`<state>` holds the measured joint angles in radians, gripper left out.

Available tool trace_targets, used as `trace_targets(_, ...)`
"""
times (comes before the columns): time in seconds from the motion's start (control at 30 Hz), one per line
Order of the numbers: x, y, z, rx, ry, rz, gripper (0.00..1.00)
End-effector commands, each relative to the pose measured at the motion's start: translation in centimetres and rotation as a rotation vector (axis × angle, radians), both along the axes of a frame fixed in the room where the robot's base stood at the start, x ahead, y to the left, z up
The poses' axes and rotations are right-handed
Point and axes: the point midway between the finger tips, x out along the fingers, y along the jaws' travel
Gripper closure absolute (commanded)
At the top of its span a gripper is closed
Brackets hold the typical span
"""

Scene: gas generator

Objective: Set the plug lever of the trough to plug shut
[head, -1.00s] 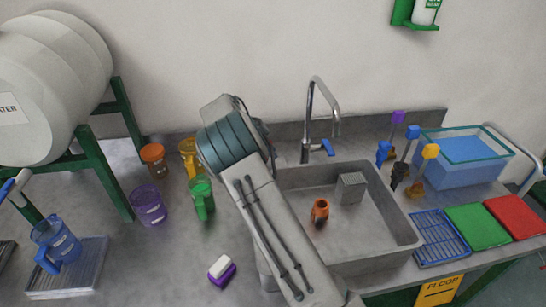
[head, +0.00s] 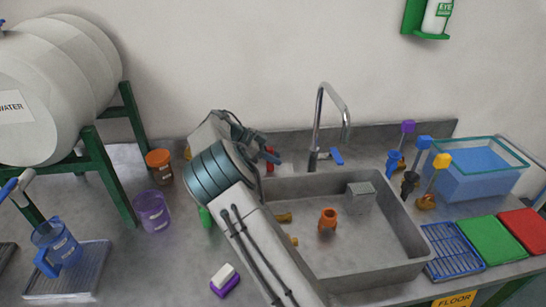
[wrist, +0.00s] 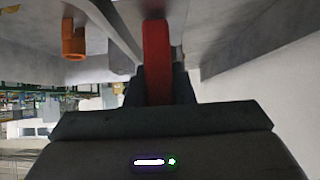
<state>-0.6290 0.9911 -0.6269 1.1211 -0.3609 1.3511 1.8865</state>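The grey metal trough (head: 395,264) is right of my arm. A red lever (head: 270,158) stands at its back left corner, and I take it to be the plug lever. In the wrist view the red lever (wrist: 157,60) lies between the two dark fingers of my gripper (wrist: 159,85), which close against both its sides. In the head view my gripper (head: 262,146) is small and partly hidden by my arm. The lever's base and the plug are not clearly visible. An orange fitting (head: 327,220) stands on the trough floor and shows in the wrist view (wrist: 74,42).
The faucet (head: 318,120) with a blue handle rises close right of my gripper. Small yellow pieces (head: 284,218) and a grey box (head: 360,196) are in the trough. Orange (head: 159,166) and purple (head: 152,210) containers stand left. Several coloured-handled brushes, a blue tank (head: 475,170) and boards are right.

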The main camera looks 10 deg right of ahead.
Motion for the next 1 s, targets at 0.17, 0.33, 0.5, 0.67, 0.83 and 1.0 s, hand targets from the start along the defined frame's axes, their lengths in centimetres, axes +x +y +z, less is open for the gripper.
trace_targets(0.17, 0.0, 0.0, 0.1, -0.002, -0.001, 0.002, 0.56)
trace_targets(0.33, 0.0, 0.0, 0.0, -0.001, 0.000, 0.001, 0.56)
trace_targets(0.5, 0.1, 0.9, 0.6, 0.000, -0.002, 0.004, 0.56)
trace_targets(0.67, 0.1, 3.2, 2.4, 0.000, -0.004, 0.005, 0.56)
trace_targets(0.83, 0.1, 6.0, 4.7, -0.001, -0.003, 0.004, 0.56)
trace_targets(1.0, 0.1, 8.3, 6.6, -0.001, -0.003, 0.004, 0.56)
